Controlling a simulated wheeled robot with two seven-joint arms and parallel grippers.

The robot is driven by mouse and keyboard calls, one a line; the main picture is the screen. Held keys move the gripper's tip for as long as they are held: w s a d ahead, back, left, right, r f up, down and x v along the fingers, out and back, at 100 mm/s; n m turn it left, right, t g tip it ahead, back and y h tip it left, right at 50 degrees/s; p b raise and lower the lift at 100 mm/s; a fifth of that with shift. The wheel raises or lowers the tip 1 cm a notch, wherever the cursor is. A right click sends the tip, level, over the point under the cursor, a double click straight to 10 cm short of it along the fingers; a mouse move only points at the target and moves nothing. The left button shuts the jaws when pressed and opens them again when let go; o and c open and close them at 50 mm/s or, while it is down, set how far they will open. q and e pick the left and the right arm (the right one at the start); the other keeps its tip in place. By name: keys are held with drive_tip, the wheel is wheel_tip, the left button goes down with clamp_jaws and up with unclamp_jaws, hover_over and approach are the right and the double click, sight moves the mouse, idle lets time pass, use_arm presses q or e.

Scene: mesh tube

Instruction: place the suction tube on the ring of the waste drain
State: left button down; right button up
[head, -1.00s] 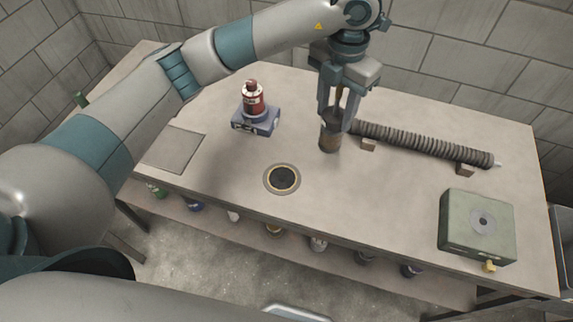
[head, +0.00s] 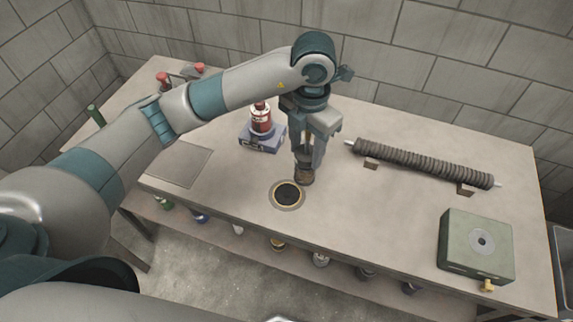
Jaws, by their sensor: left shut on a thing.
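My left gripper (head: 308,158) points down and is shut on a short brown cylinder with a thin upper part, which I take for the suction tube (head: 304,177). The fingers hide part of its upper end. The waste drain (head: 287,194) is a dark round opening in the tabletop with a pale, yellowish ring (head: 274,203) around it. The tube's lower end is upright at the ring's upper right edge in the picture. I cannot tell whether it touches the table. My right gripper is not in view.
A ribbed mesh tube (head: 425,163) lies on two small rests at the right. A green box (head: 477,247) with a round disc stands at the front right. A red bottle (head: 262,119) stands on a blue-grey block (head: 262,138) behind the drain. A flat grey plate (head: 181,164) lies left.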

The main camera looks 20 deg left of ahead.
use_arm(q)
drive_tip(key=a+f, duration=0.1)
drive_tip(key=s+a+f+p, duration=0.1)
drive_tip(key=s+a, duration=0.1)
drive_tip(key=a, duration=0.1)
drive_tip(key=shift+s+f, duration=0.1)
drive_tip(key=shift+f, duration=0.3)
wheel_tip(320, 180, down, 4)
drive_tip(key=shift+p, duration=1.1)
